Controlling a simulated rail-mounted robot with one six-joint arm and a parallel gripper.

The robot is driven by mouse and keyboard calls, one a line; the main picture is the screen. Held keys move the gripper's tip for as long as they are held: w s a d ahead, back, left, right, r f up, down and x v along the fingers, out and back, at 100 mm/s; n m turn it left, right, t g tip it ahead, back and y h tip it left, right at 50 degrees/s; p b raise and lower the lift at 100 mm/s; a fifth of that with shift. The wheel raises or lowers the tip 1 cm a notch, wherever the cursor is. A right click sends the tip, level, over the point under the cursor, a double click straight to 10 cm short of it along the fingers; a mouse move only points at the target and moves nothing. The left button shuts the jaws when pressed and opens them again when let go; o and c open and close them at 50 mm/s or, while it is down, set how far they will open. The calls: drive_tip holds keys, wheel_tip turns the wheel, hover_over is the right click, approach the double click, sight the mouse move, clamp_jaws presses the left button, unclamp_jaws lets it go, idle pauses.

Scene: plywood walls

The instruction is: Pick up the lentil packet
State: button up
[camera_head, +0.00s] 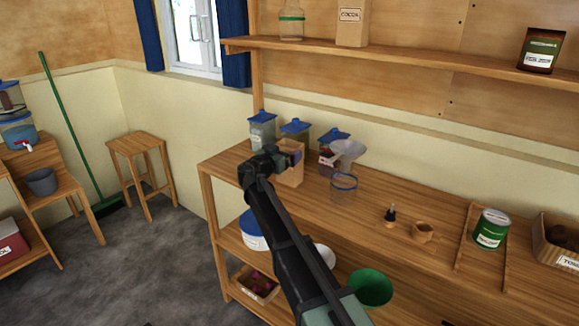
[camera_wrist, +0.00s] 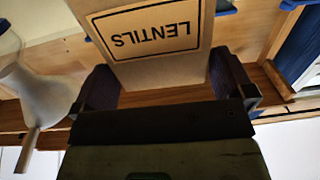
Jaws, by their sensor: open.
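The lentil packet (camera_head: 291,175) is a tan box standing on the workbench, partly hidden behind my gripper in the head view. In the wrist view the packet (camera_wrist: 150,62) shows its LENTILS label upside down. My gripper (camera_head: 285,156) is at the packet's upper part. In the wrist view my gripper (camera_wrist: 165,84) is open, with one dark finger on each side of the packet. A small gap seems to show at the fingers; contact is not clear.
Blue-lidded jars (camera_head: 262,131) stand close behind the packet. A funnel (camera_head: 347,152) sits over a clear jar (camera_head: 343,187) just to its right. A shelf (camera_head: 400,62) runs above. Some bench surface (camera_head: 376,190) right of the jar is clear.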

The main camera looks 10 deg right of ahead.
drive_tip(key=x, duration=0.3)
drive_tip(key=shift+w+d, duration=0.15)
drive_tip(key=shift+w, duration=0.1)
drive_tip(key=c, duration=1.3)
drive_tip(key=shift+o, duration=0.2)
